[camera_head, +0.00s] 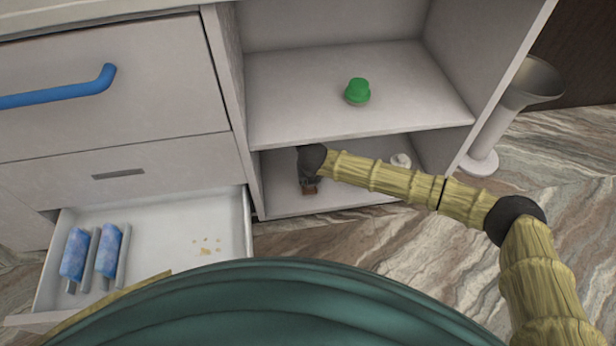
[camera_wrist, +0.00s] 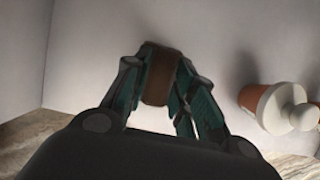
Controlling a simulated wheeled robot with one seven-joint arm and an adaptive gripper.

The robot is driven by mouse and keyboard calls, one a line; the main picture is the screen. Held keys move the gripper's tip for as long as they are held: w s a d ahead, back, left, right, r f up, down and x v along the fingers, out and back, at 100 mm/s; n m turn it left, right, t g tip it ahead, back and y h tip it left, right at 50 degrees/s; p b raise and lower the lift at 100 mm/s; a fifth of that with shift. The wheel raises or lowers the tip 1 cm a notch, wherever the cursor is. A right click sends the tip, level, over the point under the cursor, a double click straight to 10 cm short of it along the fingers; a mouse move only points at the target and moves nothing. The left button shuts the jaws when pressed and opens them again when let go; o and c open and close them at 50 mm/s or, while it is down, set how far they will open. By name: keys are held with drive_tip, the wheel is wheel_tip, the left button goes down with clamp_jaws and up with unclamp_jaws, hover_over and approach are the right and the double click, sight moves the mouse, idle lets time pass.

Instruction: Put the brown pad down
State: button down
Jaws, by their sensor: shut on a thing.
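The brown pad (camera_wrist: 160,77) is between the fingers of my gripper (camera_wrist: 160,88) in the wrist view, and the gripper is shut on it. In the head view, my gripper (camera_head: 308,184) is inside the lower compartment of the open cabinet, at its left side. The pad (camera_head: 310,189) shows there as a small brown patch at the gripper's tip, low over the bottom shelf (camera_head: 345,195). I cannot tell whether the pad touches the shelf.
A green-topped item (camera_head: 357,91) sits on the upper shelf (camera_head: 300,100). An open drawer (camera_head: 150,225) at left holds blue rolls (camera_head: 77,253) and crumbs.

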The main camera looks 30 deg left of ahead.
drive_tip(key=shift+f, duration=0.2)
drive_tip(key=c, duration=1.2)
unclamp_jaws()
drive_tip(key=shift+f, duration=0.1)
drive_tip(key=shift+o, duration=0.2)
drive_tip(key=shift+f+b, duration=0.1)
drive_tip(key=shift+b, duration=0.9)
drive_tip(key=shift+p+v, duration=0.95)
drive_tip(key=s+d+p, duration=0.4)
drive_tip(key=s+d, duration=0.3)
drive_tip(key=s, duration=0.2)
drive_tip(key=shift+s+p, duration=0.2)
drive_tip(key=shift+p, duration=0.15)
drive_tip(key=shift+d+f, duration=0.1)
drive_tip(key=shift+f, duration=0.05)
